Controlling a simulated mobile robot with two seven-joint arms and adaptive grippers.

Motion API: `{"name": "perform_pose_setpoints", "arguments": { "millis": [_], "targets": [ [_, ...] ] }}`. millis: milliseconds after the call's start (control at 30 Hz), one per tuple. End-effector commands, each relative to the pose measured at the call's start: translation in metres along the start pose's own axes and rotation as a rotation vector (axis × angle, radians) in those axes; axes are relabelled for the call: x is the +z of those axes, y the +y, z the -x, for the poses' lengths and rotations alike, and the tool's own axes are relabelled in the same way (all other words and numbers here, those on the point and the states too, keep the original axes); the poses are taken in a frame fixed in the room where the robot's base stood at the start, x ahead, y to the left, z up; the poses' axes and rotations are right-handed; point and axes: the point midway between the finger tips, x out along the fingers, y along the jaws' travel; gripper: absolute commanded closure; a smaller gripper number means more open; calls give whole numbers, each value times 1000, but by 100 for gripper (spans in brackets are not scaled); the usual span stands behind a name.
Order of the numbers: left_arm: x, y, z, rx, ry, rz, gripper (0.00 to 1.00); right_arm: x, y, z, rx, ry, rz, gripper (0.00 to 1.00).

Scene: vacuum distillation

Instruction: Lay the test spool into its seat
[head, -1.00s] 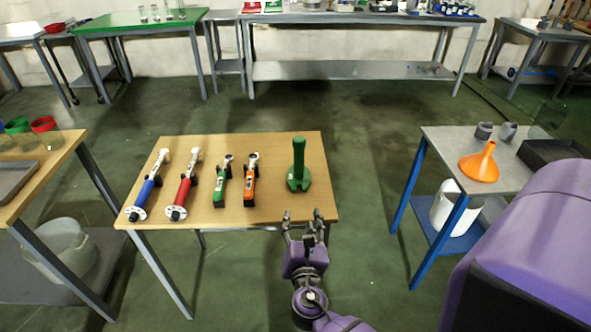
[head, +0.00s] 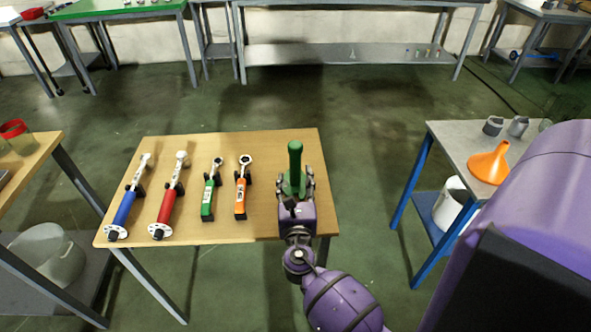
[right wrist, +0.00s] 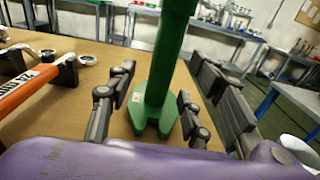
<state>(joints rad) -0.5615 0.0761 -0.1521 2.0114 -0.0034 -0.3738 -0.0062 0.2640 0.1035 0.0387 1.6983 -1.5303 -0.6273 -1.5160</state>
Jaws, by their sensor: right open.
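A green upright piece (head: 295,158) with a thick round post and a notched foot stands near the right edge of the wooden table (head: 262,225). I cannot tell for sure whether it is the test spool, and no seat is plainly recognisable. My right gripper (head: 296,182) is open, its fingers on either side of the green piece's lower part. In the right wrist view the green post (right wrist: 165,65) rises between the open fingers (right wrist: 155,105), with gaps visible on both sides. My left gripper is not in view.
Left of the green piece, blue (head: 125,207), red (head: 167,205), green (head: 208,198) and orange (head: 240,195) wrench-like tools lie on supports. A grey side table (head: 455,150) at right carries an orange funnel (head: 488,165) and grey cylindrical parts (head: 493,125). Open floor surrounds the wooden table.

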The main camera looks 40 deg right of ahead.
Motion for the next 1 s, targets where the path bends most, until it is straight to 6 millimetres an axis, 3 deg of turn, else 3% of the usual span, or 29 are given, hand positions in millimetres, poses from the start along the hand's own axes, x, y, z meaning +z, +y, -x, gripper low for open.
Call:
{"name": "perform_pose_setpoints", "arguments": {
  "millis": [300, 600, 933, 1000],
  "targets": [
    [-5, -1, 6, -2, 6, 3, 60, 3, -3, -44, 0, -1, -1, 53],
    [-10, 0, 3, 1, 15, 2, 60, 2, -4, -47, 0, 0, -1, 54],
    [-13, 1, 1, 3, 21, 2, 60, 2, -4, -47, 0, 0, -2, 97],
    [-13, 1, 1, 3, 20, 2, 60, 2, -4, -47, 0, 0, -2, 100]
  ]
}}
